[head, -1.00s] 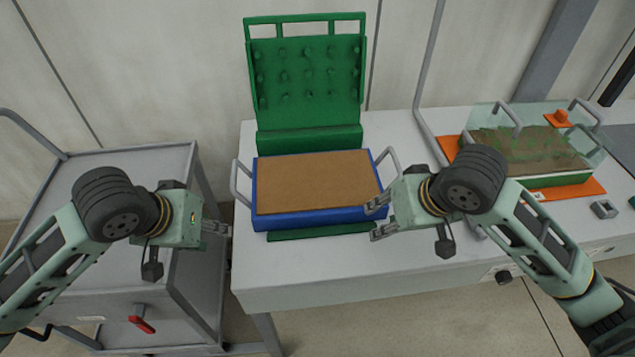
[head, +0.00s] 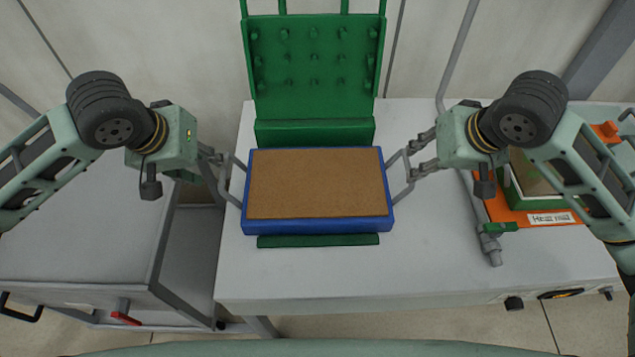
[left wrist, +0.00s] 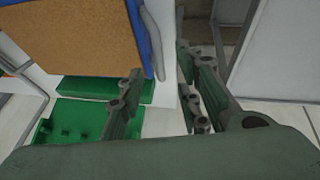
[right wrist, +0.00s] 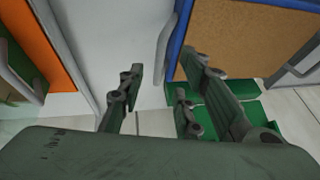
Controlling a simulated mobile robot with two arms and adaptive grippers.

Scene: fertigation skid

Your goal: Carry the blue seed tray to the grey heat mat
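The blue seed tray (head: 318,227), filled with flat brown material, sits level on the white bench in front of a green upright panel. It has a grey loop handle at each end. My left gripper (head: 213,163) is open beside the left handle (head: 229,181); in the left wrist view that handle (left wrist: 151,42) lies ahead, between the spread fingers. My right gripper (head: 420,154) is open at the right handle (head: 400,180); in the right wrist view the handle (right wrist: 166,45) lies ahead between the fingers. Contact is not clear. I cannot identify a grey heat mat.
The green studded panel (head: 315,70) stands behind the tray. An orange mat (head: 505,214) bearing a green-edged tray is at the right, partly behind my right arm. A grey trolley (head: 75,240) stands left of the bench.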

